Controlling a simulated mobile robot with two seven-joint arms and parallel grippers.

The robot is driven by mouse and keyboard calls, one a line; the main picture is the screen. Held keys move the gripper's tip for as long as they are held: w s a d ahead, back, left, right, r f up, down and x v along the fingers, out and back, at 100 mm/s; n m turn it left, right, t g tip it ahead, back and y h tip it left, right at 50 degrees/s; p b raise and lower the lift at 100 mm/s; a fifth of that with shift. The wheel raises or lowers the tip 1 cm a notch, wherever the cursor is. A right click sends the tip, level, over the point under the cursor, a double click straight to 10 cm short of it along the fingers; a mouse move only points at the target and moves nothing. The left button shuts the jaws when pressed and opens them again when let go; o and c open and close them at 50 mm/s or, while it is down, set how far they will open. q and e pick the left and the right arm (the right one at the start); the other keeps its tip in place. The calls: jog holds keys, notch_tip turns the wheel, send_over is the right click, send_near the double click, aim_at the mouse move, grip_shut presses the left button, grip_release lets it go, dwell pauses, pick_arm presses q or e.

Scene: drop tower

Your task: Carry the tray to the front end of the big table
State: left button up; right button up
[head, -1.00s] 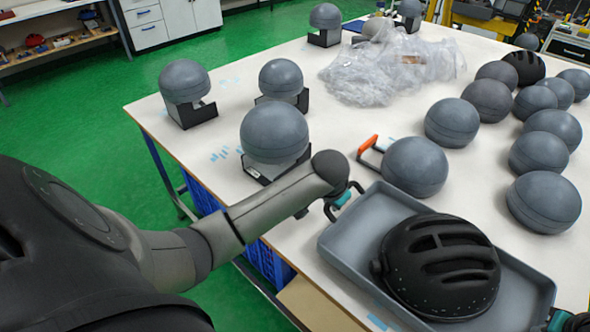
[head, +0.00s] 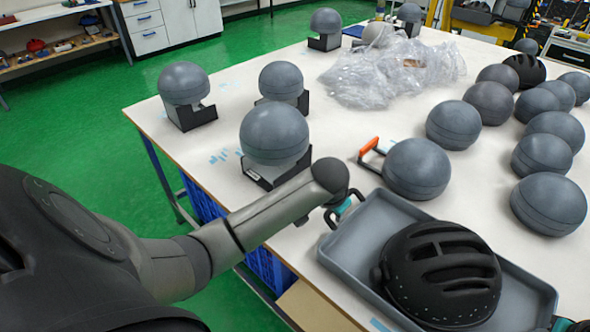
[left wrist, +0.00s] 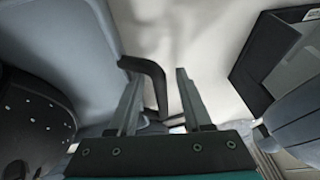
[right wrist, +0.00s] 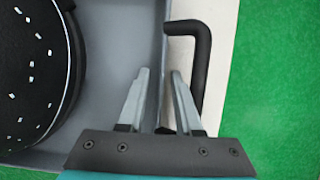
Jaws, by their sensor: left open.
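The grey tray (head: 345,245) lies on the big table (head: 225,105) at its near edge, with a black helmet (head: 440,270) in it. My left gripper (head: 343,208) is at the tray's left handle. In the left wrist view its fingers (left wrist: 157,95) are open, and the black handle (left wrist: 152,72) shows between them, not clasped. The right wrist view shows my right gripper (right wrist: 160,85) with fingers apart, over the tray's rim. The other black handle (right wrist: 200,65) runs just right of its right finger. The head view barely shows this gripper, at the lower right corner.
Several grey domes crowd the table right of the tray; the closest dome (head: 416,168) stands just behind it, by an orange-handled thing (head: 369,146). Domes on black stands (head: 274,140) line the left edge. Clear plastic wrap (head: 390,72) lies farther back. Green floor (head: 90,130) is clear at left.

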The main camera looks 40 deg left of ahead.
jog(key=shift+d, duration=0.15)
pick_arm(q)
jog(key=shift+v, duration=3.9)
jog(key=shift+s+r, duration=0.1)
pick_arm(e)
jog(key=v, duration=1.2)
